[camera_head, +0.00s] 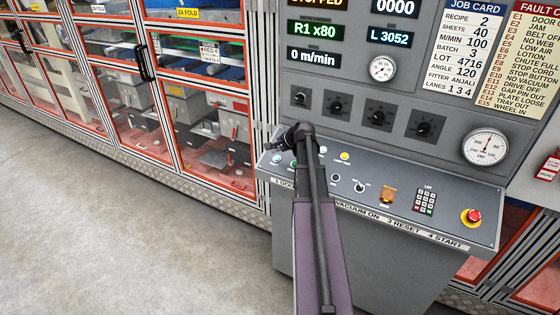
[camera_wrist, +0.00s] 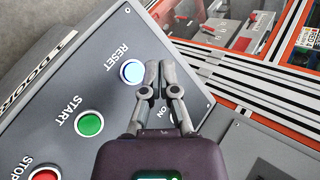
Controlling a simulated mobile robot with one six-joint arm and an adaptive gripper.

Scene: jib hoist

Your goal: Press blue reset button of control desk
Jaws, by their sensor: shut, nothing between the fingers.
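The reset button (camera_wrist: 132,72) is a round button glowing bluish white, under the label RESET in the wrist view. It sits on the sloping grey panel of the control desk (camera_head: 440,205). My gripper (camera_wrist: 160,70) is shut and empty, with its fingertips just right of the button in the wrist view. I cannot tell how far the tips stand above the panel.
The green START button (camera_wrist: 89,124) and red STOP button (camera_wrist: 45,172) lie in line with the reset button. A red emergency stop (camera_head: 472,216), a keypad (camera_head: 425,201) and a yellow lamp (camera_head: 345,156) are also on the desk. Glazed cabinets (camera_head: 180,110) stand left; the floor (camera_head: 120,220) is clear.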

